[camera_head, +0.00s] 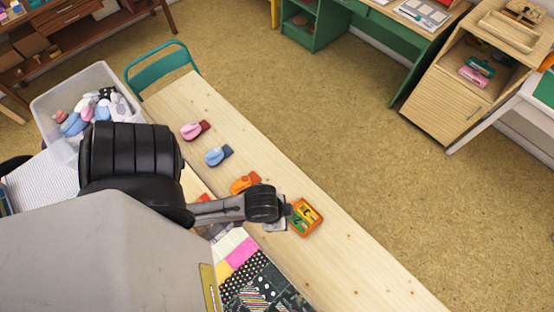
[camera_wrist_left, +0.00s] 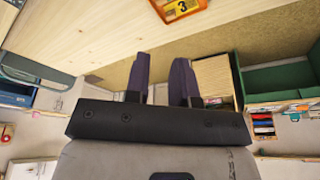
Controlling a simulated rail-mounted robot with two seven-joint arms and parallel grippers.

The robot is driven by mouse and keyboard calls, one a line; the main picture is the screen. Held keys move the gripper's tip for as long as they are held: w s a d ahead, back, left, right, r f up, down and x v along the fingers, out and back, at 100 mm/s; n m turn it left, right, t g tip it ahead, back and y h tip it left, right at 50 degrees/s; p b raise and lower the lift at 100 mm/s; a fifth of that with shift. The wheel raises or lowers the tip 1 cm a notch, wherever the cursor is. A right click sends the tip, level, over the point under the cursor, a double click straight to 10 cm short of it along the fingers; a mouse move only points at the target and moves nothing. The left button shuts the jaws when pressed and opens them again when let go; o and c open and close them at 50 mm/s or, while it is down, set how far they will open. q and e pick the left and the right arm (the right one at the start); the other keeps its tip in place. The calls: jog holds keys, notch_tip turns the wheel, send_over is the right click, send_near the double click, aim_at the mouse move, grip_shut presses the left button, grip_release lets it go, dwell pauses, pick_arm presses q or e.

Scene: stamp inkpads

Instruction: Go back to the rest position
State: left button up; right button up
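My left gripper (camera_head: 278,212) reaches over the wooden table (camera_head: 330,255) from the left in the head view, with its tip close to an orange tray (camera_head: 305,217); touching or apart cannot be told there. In the left wrist view my left gripper (camera_wrist_left: 161,62) has its two dark fingers apart with nothing between them. The orange tray also shows at that view's top edge (camera_wrist_left: 182,9), with a "3" on a yellow card, beyond the fingertips. My right gripper is in neither view.
Pink (camera_head: 195,131), blue (camera_head: 218,155) and orange (camera_head: 245,182) mitten-like pieces lie in a row on the table. A clear bin (camera_head: 48,100) of similar pieces stands at the left. Open floor (camera_head: 330,120) lies to the right.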

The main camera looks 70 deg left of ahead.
pick_arm(q)
jog(key=shift+s+a+r+n, duration=0.4)
jog(key=shift+s+r, duration=0.15)
notch_tip(320, 180, up, 20)
jog(key=p, duration=1.9)
jog(key=shift+f+p, duration=0.15)
jog(key=shift+p, duration=0.15)
